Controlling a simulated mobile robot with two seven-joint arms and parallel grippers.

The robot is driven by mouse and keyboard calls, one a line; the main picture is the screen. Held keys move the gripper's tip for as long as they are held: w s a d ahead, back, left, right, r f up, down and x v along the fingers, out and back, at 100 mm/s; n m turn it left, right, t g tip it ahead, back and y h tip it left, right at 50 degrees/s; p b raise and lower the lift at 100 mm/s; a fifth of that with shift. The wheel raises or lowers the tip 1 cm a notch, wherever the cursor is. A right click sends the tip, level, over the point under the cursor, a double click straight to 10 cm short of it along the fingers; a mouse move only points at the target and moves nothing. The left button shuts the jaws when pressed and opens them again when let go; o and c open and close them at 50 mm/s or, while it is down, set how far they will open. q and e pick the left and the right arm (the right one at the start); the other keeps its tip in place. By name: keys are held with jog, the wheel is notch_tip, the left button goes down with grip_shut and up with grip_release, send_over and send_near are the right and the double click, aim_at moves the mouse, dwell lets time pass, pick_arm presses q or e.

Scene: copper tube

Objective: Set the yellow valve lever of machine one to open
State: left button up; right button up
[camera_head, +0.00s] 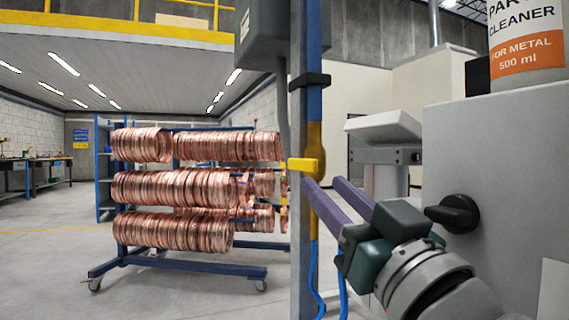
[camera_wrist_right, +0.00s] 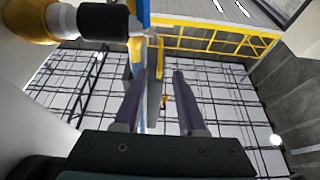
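The yellow valve lever (camera_head: 303,165) sticks out sideways from a yellow valve body (camera_head: 315,143) on an upright blue pipe. My right gripper (camera_head: 323,184) comes in from the lower right, its two purple fingers apart and nothing held between them. In the head view its fingertips are just below and right of the lever. In the right wrist view the lever (camera_wrist_right: 159,57) appears ahead of the open fingertips (camera_wrist_right: 156,78), between their lines. I cannot tell whether a finger touches it. My left gripper is out of view.
A grey machine panel with a black knob (camera_head: 454,213) stands close to my right gripper. A cleaner bottle (camera_head: 526,45) sits on top of it. A grey post (camera_head: 301,230) stands beside the pipe. A rack of copper coils (camera_head: 190,185) is behind; floor at left is clear.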

aim_at(304, 164)
jog(key=b+x, duration=0.1)
jog(key=x, duration=0.7)
jog(key=shift+b, duration=0.3)
grip_shut()
dwell(1.0)
